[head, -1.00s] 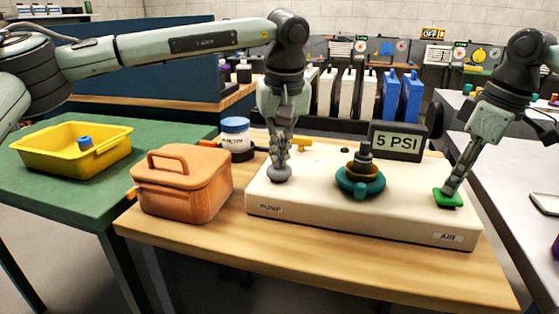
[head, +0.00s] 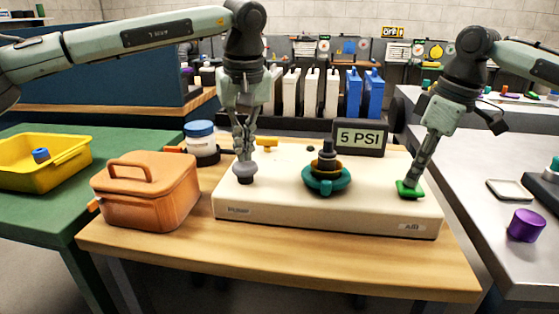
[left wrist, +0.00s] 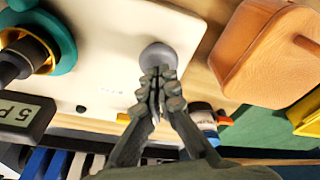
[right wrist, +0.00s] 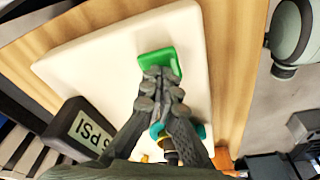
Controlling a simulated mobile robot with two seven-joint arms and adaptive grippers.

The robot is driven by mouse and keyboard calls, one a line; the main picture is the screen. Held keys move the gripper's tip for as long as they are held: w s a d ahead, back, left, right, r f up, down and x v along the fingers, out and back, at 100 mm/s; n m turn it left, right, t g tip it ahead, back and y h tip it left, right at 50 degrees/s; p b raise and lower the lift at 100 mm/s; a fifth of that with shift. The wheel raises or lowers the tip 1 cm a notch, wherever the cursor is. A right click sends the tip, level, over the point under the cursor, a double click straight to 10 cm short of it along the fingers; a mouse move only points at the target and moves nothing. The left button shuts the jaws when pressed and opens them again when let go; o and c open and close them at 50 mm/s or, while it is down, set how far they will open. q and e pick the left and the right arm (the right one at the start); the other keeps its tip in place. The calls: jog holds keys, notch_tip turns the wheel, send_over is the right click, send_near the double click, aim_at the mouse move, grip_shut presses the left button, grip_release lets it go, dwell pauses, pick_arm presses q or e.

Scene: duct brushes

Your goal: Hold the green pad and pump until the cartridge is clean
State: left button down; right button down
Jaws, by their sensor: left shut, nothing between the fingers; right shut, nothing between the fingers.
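The green pad (head: 409,191) lies on the right end of the cream pump base (head: 285,205), beside the AIR label. My right gripper (head: 412,181) is shut with its tips down on the pad; the right wrist view shows the pad (right wrist: 158,58) at the fingertips. My left gripper (head: 244,163) is shut, its tips at the top of the grey pump knob (head: 243,173), whose dark stem shows below. The left wrist view also shows the knob (left wrist: 158,56). The dark cartridge (head: 327,151) stands upright in an amber collar on the teal ring (head: 326,181). The display (head: 360,138) reads 5 PSI.
An orange lidded box (head: 148,195) stands left of the base, with a blue-lidded jar (head: 201,143) behind it. A yellow tray (head: 70,175) sits on the green table. A purple cylinder (head: 526,225) stands on the grey table at right. The wooden front strip is clear.

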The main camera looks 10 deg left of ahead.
dwell(0.4)
pick_arm(q)
jog(key=shift+f, duration=1.15)
jog(key=shift+r, duration=1.15)
jog(key=shift+f, duration=1.1)
jog(key=shift+r, duration=1.1)
jog(key=shift+r, duration=0.1)
